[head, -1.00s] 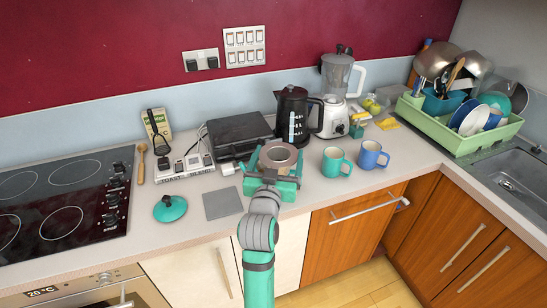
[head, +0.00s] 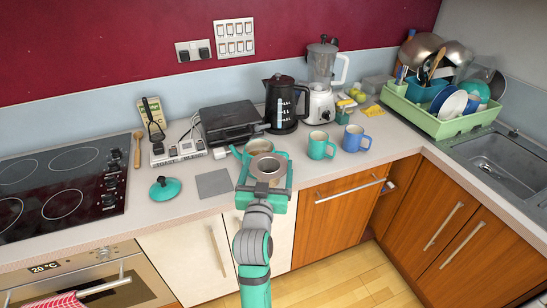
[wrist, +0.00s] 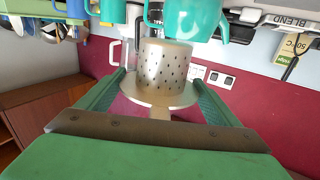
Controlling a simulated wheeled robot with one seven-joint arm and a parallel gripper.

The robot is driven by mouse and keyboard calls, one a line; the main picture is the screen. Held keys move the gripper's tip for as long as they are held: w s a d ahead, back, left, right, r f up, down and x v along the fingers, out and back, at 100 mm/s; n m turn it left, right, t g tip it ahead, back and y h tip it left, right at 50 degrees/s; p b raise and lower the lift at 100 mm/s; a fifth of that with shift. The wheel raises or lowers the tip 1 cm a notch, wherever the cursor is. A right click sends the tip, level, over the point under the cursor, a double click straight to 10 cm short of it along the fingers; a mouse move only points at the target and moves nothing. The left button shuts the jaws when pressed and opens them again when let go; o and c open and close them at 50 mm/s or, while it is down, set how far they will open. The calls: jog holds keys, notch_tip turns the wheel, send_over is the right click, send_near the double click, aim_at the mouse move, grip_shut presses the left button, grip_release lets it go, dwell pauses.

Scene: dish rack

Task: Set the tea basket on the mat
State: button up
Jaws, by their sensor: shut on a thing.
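The tea basket (head: 266,169) is a metal perforated cup with a wide flange. My gripper (head: 267,160) is shut on it and holds it just in front of the teal teapot (head: 237,151), which is partly hidden behind it. In the wrist view the basket (wrist: 160,65) sits between the two green fingers, with its flange near the palm. The teapot (wrist: 204,18) shows beyond it at the top. The mat (head: 213,183) is a flat grey square on the counter, left of my gripper, and is bare.
A teal lid (head: 165,189) lies left of the mat. A teal mug (head: 321,146) and a blue mug (head: 355,139) stand to the right. A black kettle (head: 283,105) and a dark toaster-like appliance (head: 230,122) stand behind.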

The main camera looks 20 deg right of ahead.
jog(key=s+a+f+n+y, duration=0.1)
jog(key=s+a+f, duration=0.4)
jog(key=f, duration=0.9)
jog(key=s+a+f+n+t+y, duration=0.1)
jog(key=s+a+f+y, duration=0.3)
jog(key=f, duration=1.1)
jog(key=s+a+f+n+y, duration=0.3)
jog(key=s+a+f, duration=0.2)
jog(key=a+f, duration=0.5)
notch_tip(320, 180, down, 5)
jog(key=shift+s+r+t, duration=0.1)
jog(key=shift+s+t, duration=0.2)
jog(key=shift+t, duration=0.1)
jog(key=shift+a, duration=0.1)
